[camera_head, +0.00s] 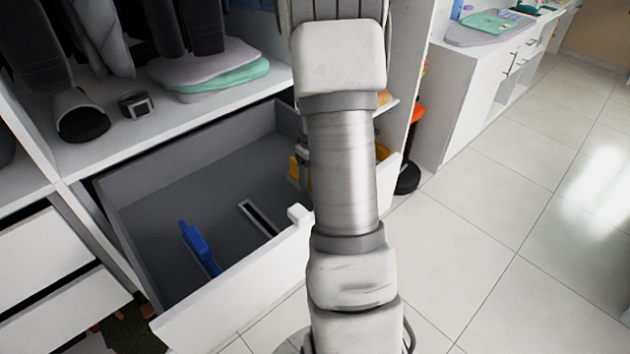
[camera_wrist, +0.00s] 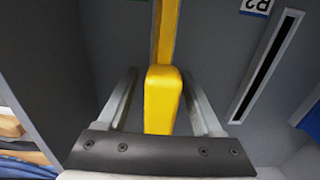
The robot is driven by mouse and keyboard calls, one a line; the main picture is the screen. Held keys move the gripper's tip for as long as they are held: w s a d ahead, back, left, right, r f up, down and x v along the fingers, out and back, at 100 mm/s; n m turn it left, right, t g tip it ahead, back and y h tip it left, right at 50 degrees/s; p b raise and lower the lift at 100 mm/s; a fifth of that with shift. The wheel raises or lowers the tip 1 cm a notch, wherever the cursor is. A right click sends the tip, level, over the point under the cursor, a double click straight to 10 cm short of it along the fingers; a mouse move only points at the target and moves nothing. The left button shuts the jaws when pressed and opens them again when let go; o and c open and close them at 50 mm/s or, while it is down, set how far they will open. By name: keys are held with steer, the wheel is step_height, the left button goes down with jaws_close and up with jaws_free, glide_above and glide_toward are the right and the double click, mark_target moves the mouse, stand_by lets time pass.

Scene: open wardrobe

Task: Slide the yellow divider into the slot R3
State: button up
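The yellow divider (camera_wrist: 163,100) runs from the top of the wrist view down to a thick rounded end between my fingers. My gripper (camera_wrist: 162,73) is open around this end, with a finger on each side and narrow gaps visible. In the head view my arm covers most of the divider, and only a bit of yellow (camera_head: 294,168) shows at the drawer's right side. Its lower edge is hidden, so I cannot tell whether it sits in a slot. No R3 label is readable. A black slot (camera_wrist: 266,66) beside a label reading R2 (camera_wrist: 257,5) is empty.
The open grey drawer (camera_head: 165,205) has a white front (camera_head: 245,290). A blue divider (camera_head: 199,246) stands in its left part, with the empty slot (camera_head: 258,218) in the middle. A grey wall (camera_wrist: 40,50) rises close to my gripper's left.

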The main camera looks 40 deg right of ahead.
step_height(320, 180, up, 18)
steer(key=p, duration=0.2)
steer(key=shift+f, duration=0.25)
steer(key=shift+a+p, duration=0.1)
steer(key=shift+p, duration=0.2)
stand_by(0.4)
